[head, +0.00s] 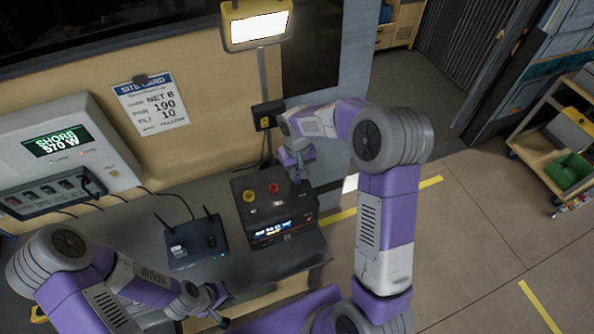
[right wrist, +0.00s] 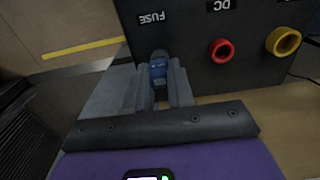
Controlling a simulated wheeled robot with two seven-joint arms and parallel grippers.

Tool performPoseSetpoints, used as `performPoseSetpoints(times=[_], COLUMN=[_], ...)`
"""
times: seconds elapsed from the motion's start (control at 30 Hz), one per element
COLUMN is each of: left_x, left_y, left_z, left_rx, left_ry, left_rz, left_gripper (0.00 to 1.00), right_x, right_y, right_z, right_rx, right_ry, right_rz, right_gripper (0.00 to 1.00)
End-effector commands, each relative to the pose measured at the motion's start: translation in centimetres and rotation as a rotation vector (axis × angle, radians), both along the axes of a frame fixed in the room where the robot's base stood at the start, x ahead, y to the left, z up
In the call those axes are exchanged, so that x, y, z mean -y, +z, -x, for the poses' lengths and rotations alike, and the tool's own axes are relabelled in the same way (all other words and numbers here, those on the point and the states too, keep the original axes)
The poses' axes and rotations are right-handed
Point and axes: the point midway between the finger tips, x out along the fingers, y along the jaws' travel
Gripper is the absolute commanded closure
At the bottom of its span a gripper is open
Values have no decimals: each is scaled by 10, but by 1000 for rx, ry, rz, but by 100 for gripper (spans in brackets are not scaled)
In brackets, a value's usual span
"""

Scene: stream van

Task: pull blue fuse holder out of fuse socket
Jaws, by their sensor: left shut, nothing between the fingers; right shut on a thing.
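The blue fuse holder (right wrist: 158,70) shows in the right wrist view, between the two fingers of my right gripper (right wrist: 162,92). Its far end meets the dark box face beside the FUSE label (right wrist: 151,18), where the fuse socket is; the socket opening itself is hidden behind it. In the head view my right gripper (head: 298,174) is over the right part of the black power box (head: 262,215), shut on the holder, which is not clear there. My left gripper (head: 222,296) is shut and empty, low in front of the bench.
The box carries a red terminal (head: 273,187) and a yellow terminal (head: 248,196). A router with antennas (head: 192,244) stands left of it on the grey bench (head: 285,262). A lamp post rises behind the box.

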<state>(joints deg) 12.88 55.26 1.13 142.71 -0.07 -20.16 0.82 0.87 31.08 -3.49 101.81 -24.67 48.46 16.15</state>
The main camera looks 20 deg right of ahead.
Motion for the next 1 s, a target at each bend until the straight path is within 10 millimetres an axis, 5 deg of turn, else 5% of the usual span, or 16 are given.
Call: performPoseSetpoints(times=[1.0], left_x=[0], left_y=[16], left_z=[0], left_rx=[0], left_ry=[0], left_rz=[0], left_gripper=[100], right_x=[0], right_y=[23], right_z=[0], right_rx=[0], right_ry=[0], right_rz=[0], right_gripper=[100])
